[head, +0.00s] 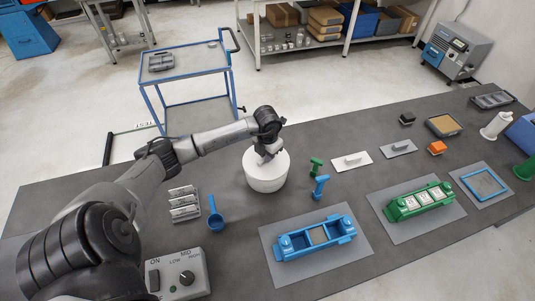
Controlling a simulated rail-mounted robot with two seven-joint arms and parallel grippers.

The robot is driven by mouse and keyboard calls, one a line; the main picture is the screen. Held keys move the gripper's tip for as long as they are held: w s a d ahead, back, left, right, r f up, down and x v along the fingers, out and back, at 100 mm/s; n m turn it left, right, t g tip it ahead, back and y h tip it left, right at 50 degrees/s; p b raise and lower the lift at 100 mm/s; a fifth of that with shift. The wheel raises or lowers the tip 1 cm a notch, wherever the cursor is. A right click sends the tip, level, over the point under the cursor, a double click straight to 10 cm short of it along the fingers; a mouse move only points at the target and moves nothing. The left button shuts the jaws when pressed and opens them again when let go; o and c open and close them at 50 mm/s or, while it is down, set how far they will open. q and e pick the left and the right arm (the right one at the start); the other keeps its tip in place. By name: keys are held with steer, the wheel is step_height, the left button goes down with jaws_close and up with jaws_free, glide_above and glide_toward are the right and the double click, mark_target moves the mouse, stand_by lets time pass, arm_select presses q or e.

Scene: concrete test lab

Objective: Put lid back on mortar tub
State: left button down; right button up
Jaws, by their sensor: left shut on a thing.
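The white mortar tub (265,182) stands upright on the dark bench, near the middle of the view. A round white lid (278,167) shows at the top of the tub and covers its opening from this angle. My left gripper (267,155) points down over the lid and is shut on it, most likely at a handle; its fingertips are partly hidden by the wrist. I cannot tell whether the lid rests fully on the rim or is slightly above it. My right gripper is not in view.
A blue scoop (214,218) and a grey mould (184,203) lie left of the tub. Green (316,167) and blue (320,186) hand tools stand close on its right. Blue (314,238) and green (418,201) moulds sit on grey mats. A control box (178,275) is at front.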

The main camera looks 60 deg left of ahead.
arm_select(q)
steer(key=c, duration=0.6)
jaws_free()
steer(key=shift+r, duration=0.15)
steer(key=shift+r+p, duration=0.65)
steer(key=shift+r, duration=0.05)
steer(key=shift+r+p, duration=1.9)
steer(key=shift+r, duration=0.75)
